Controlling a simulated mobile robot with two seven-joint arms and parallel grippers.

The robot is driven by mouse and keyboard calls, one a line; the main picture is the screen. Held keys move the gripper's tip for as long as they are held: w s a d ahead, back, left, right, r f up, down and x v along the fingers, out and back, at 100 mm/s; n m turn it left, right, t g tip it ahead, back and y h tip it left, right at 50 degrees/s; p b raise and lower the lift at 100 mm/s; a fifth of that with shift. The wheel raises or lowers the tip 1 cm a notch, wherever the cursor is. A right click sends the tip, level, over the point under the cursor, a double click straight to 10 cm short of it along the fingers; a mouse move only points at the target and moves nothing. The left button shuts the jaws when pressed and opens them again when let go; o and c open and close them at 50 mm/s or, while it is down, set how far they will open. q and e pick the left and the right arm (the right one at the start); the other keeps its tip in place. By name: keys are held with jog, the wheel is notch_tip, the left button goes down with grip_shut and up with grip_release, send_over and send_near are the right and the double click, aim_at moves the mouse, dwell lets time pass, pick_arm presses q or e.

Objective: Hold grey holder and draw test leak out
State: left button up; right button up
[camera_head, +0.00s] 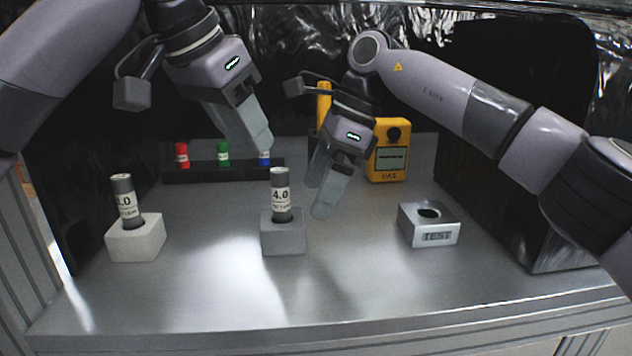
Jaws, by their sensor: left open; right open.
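A grey holder (284,239) stands near the middle of the metal table. A grey cylinder with a white label reading 4.0 (281,197), perhaps the test leak, stands upright in it. My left gripper (254,146) is open and empty, above and behind the grey holder, in front of the dark rack. My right gripper (322,198) is open and empty, just to the right of the cylinder and apart from it. Its fingers overlap closely in this view.
A white holder (136,243) with a similar labelled cylinder (126,203) stands at left. A silver TEST block (430,226) with a round hole stands at right. A yellow gas meter (388,152) and a dark rack (205,174) with red, green and blue vials are behind. The table front is clear.

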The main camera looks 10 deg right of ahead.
aim_at(302, 216)
jog(key=shift+w+a+f, duration=0.35)
jog(key=shift+a, duration=0.05)
jog(key=x, duration=0.6)
jog(key=shift+w+a+f, duration=0.1)
jog(key=shift+a+f, duration=0.05)
jog(key=shift+f, duration=0.05)
jog(key=shift+c, duration=0.3)
jog(key=c, duration=1)
